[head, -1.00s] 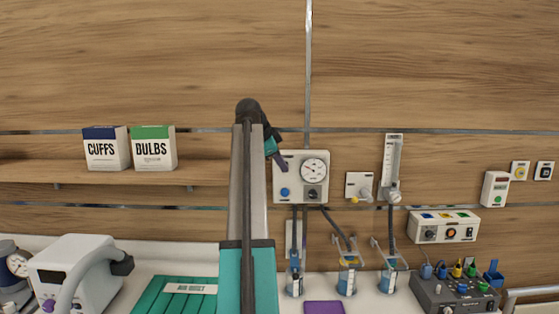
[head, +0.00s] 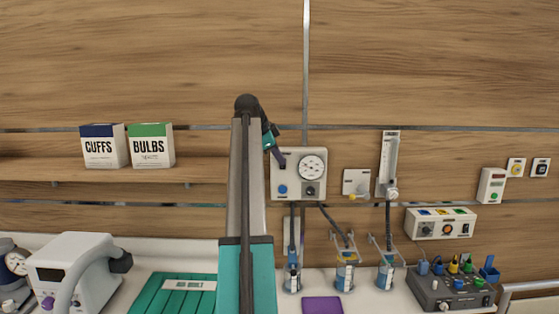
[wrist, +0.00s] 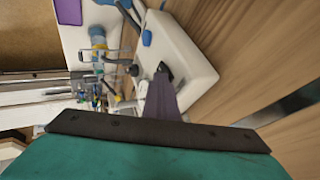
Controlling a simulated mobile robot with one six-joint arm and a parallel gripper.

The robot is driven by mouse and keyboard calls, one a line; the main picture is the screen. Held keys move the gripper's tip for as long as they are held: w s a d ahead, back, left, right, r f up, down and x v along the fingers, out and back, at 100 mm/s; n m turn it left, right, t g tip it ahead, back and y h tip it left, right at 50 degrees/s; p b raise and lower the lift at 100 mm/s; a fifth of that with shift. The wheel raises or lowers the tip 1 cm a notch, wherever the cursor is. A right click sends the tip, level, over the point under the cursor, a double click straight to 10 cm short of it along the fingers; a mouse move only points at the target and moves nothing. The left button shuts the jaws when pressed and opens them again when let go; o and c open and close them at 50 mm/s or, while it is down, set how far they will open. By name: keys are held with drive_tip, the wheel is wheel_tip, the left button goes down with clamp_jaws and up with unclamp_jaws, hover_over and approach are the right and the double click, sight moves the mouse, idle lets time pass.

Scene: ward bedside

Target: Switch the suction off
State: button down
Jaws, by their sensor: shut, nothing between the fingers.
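The wall suction unit (head: 288,154) is a pale box with a round white dial (head: 312,168), a blue button or knob (head: 283,189) at lower left and a dark knob (head: 310,191) at lower right. My gripper (head: 281,162) is shut and empty, its purple fingers in front of the box's upper left part. In the wrist view the purple fingers (wrist: 162,98) point at the box (wrist: 185,50), with its blue knob (wrist: 147,38) beyond them. I cannot tell whether they touch the box. The dial is not clear in the wrist view.
Hoses and jars (head: 345,276) hang below the box. A small wall outlet (head: 356,182) and a flowmeter (head: 389,160) are to its right. A shelf with CUFFS (head: 104,147) and BULBS (head: 150,147) boxes is at left. A purple pad (head: 322,305) lies below.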

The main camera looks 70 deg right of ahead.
drive_tip(key=shift+r, duration=0.15)
drive_tip(key=shift+r, duration=0.6)
drive_tip(key=shift+a+p, duration=0.1)
drive_tip(key=shift+p, duration=0.2)
drive_tip(key=s+b+v, duration=0.1)
drive_tip(key=b+v, duration=0.2)
drive_tip(key=v, duration=0.9)
drive_tip(key=shift+a, duration=0.2)
idle(0.5)
drive_tip(key=shift+s, duration=0.1)
idle(0.5)
